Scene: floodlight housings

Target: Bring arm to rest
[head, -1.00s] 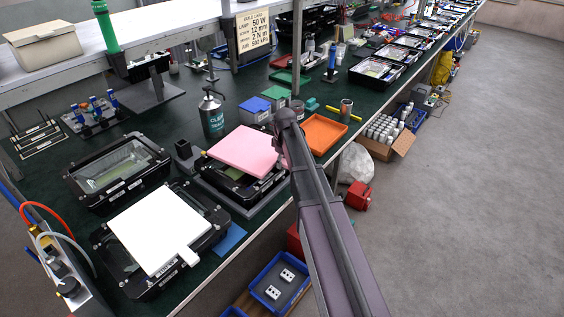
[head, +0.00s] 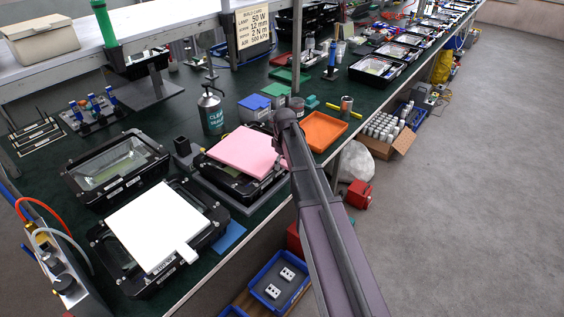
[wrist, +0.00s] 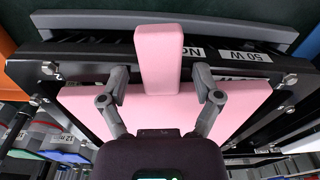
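My gripper (wrist: 160,84) is open in the wrist view. Its two fingers stand on either side of the narrow pink tab of a pink cover (wrist: 245,103), with a visible gap at each side. In the head view the pink cover (head: 240,152) lies on a black floodlight housing (head: 216,180), and my arm's end hangs over its right edge. The fingers are hidden there behind my arm. The wrist view shows the housing's dark frame (wrist: 85,62) with a "50 W" label. How high the fingers are above the housing is hard to tell.
A white cover (head: 155,228) lies on a nearer housing, with another open housing (head: 117,168) behind it. Grey floor (head: 470,190) is clear on the right.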

